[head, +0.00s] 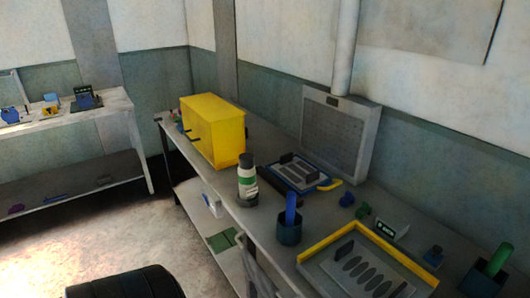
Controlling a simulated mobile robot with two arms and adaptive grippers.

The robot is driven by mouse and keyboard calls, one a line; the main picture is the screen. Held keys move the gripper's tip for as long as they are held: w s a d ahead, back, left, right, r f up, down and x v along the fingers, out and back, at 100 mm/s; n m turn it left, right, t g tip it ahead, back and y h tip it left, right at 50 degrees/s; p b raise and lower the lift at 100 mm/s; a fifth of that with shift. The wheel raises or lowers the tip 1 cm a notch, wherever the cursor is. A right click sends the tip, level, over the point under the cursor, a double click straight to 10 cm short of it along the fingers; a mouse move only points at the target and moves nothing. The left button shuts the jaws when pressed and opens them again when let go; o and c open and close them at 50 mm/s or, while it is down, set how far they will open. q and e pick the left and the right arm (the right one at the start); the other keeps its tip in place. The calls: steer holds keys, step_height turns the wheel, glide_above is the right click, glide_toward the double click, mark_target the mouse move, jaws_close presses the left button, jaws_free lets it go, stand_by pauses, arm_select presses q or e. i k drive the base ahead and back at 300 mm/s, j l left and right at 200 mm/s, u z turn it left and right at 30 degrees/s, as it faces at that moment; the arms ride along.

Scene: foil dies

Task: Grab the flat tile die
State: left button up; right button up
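I cannot tell which thing is the flat tile die at this distance. Several small blocks lie on the long grey bench (262,219): a blue one (347,200), a green one (362,210) and another blue one (433,256). A tray with a yellow rim (327,240) holds a grey plate with several dark oval slots. A blue-edged tray (272,175) with dark parts sits farther back. A flat green piece (221,240) lies on the lower shelf. Neither of my grippers is in view.
A yellow box (214,130), a striped bottle (247,178) and a dark cup (289,229) stand on the bench. A second bench (115,106) with small items is at the left. Open floor (95,235) lies between. A grey panel (338,135) stands at the wall.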

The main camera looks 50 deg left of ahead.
mark_target(300, 174)
steer(key=u, duration=1.45)
steer(key=z, duration=0.25)
steer(key=i+j+z, duration=0.15)
steer(key=z, duration=0.15)
steer(key=j+z, duration=0.3)
steer(key=i+j+z, duration=0.1)
steer(key=j+z, duration=0.25)
steer(key=j, duration=0.1)
